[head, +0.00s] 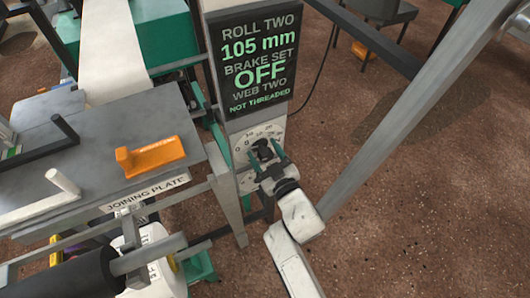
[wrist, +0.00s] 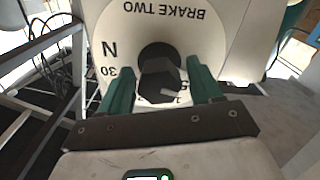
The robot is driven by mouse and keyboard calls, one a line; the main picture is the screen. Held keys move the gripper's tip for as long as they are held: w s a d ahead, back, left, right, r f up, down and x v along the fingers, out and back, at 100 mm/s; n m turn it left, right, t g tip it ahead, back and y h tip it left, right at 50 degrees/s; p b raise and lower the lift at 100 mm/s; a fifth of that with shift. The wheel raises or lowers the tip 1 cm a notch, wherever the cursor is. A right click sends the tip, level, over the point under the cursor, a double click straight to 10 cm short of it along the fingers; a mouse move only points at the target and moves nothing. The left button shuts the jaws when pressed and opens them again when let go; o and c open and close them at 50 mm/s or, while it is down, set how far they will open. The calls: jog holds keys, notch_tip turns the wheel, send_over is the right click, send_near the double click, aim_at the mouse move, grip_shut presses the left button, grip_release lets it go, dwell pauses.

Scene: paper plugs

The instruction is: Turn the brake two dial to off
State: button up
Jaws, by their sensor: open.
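The brake two dial (head: 264,147) is a black knob on a pale round face on the front of a grey post. In the wrist view the knob (wrist: 160,72) sits between my gripper's green fingers, and the face reads BRAKE TWO upside down, with N and 30 at the left. My gripper (head: 267,155) is open, with one finger on each side of the knob; whether either touches it I cannot tell. The screen (head: 253,62) above the dial shows BRAKE SET OFF. The fingers and gripper body hide part of the scale, so the knob's pointer is unclear.
The joining plate (head: 90,135) with an orange handle (head: 150,155) lies left of the post. A dark roller (head: 65,272) and white roll (head: 155,255) are below it. A grey diagonal bar (head: 420,100) crosses the right side.

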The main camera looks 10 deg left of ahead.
jog(key=shift+s, duration=0.1)
jog(key=p+v, duration=0.4)
jog(key=v, duration=0.6)
jog(key=shift+s+d, duration=0.25)
jog(key=shift+d, duration=0.05)
jog(key=s+d+f+m+g+h, duration=0.2)
jog(key=d+m+h, duration=0.25)
jog(key=d, duration=0.55)
jog(key=s+d+f+m+g+h, duration=0.25)
jog(key=d+h, duration=0.35)
jog(key=d, duration=0.4)
jog(key=s+d+r+m+g, duration=0.1)
jog(key=s+d+g, duration=0.2)
jog(key=s, duration=0.7)
jog(key=s+d+r+m+g, duration=0.1)
jog(key=s+d+g, duration=0.3)
jog(key=s, duration=0.7)
jog(key=shift+s+m+g, duration=0.35)
jog(key=shift+m+g, duration=0.35)
jog(key=shift+g, duration=0.55)
jog(key=shift+d+r, duration=0.1)
